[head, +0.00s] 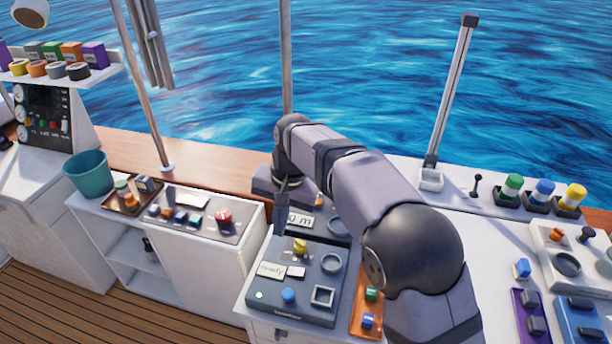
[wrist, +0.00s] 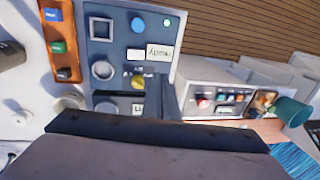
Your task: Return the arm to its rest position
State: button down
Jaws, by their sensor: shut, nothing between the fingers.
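My arm reaches from the lower right across the dark grey control panel (head: 262,312) in the head view, bent at the elbow. My gripper (head: 283,208) points down above the back left part of this panel and is shut and empty. In the wrist view my gripper (wrist: 165,92) shows as dark fingers beside the panel's yellow knob (wrist: 138,83). The yellow knob (head: 300,247) also shows just right of and below the fingers in the head view. Whether the fingertips touch the panel cannot be told. My arm hides part of the panel's back.
An orange strip (head: 361,326) with green and blue buttons lies right of the panel. Left are a red button (head: 223,216) on a grey plate, a small brown tray (head: 118,203) and a teal bucket (head: 88,177). A tall lever (head: 450,95) and coloured knobs (head: 543,192) stand at the right.

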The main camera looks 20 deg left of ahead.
jog(key=s+d+f+h, duration=0.1)
jog(key=s+d+f, duration=0.1)
jog(key=d, duration=0.9)
jog(key=s+d+f, duration=0.1)
jog(key=s+d, duration=0.1)
jog(key=d, duration=0.9)
jog(key=s+d+f, duration=0.2)
jog(key=s+d, duration=0.4)
jog(key=s+d+f+h, duration=0.1)
jog(key=s+d+f, duration=0.2)
jog(key=s+d, duration=0.4)
jog(key=shift+s+f, duration=0.3)
jog(key=shift+f, duration=0.05)
dwell(0.4)
